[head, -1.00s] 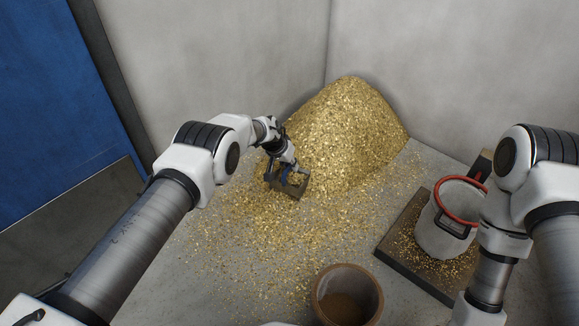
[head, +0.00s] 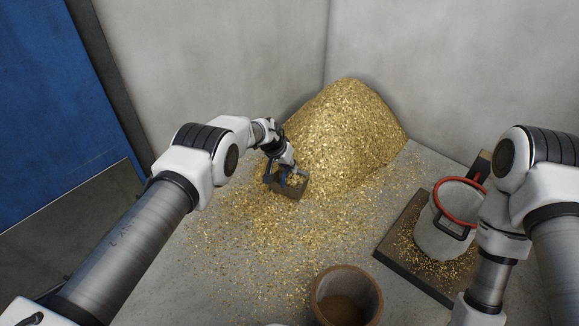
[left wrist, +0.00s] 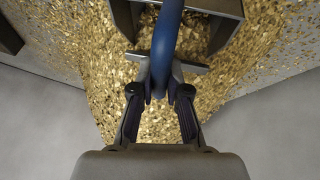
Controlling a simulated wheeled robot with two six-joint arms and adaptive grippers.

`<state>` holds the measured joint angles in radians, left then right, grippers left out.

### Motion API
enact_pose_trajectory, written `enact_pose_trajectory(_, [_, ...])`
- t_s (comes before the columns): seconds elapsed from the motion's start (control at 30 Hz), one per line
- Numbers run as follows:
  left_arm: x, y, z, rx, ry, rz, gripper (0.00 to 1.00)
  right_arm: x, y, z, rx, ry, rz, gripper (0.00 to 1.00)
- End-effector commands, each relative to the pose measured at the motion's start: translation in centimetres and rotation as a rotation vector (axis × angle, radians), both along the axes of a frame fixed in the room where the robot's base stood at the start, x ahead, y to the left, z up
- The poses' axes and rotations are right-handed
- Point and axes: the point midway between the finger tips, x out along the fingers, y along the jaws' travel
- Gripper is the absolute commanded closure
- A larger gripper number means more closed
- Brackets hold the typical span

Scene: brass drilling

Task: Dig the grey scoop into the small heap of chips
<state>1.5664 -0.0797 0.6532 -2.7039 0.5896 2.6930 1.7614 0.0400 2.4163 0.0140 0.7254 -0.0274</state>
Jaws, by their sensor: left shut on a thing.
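The heap of brass chips (head: 350,130) leans into the corner, with loose chips spread around its foot. The grey scoop (head: 292,191) is at the heap's lower left front, with some chips showing inside it. I cannot tell how deep its edge sits in the chips. My left gripper (head: 284,168) is shut on the scoop's blue handle. In the left wrist view the gripper (left wrist: 160,90) closes around the blue handle (left wrist: 167,40), and the scoop's grey walls (left wrist: 222,8) show at the top with chips around them.
A brown pot (head: 347,287) stands at the front. A pale bucket with a red rim (head: 441,236) stands on a dark, chip-strewn platform (head: 393,243) at the right. Grey walls close in behind the heap. A blue panel (head: 50,110) is at the left.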

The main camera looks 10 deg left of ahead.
Motion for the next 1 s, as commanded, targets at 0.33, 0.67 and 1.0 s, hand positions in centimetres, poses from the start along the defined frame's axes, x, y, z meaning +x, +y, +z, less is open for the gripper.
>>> enact_pose_trajectory(0.33, [0.0,0.0,0.1,0.0,-0.001,0.0,1.0,0.0,0.0,0.0,0.0,0.0,0.0,1.0])
enact_pose_trajectory(0.67, [0.1,0.0,1.6,0.0,-0.002,0.0,1.0,0.0,0.0,0.9,0.0,0.0,0.0,1.0])
enact_pose_trajectory(1.0, [0.1,0.0,3.7,0.0,-0.002,0.0,1.0,0.0,0.0,2.0,0.0,0.0,0.0,1.0])
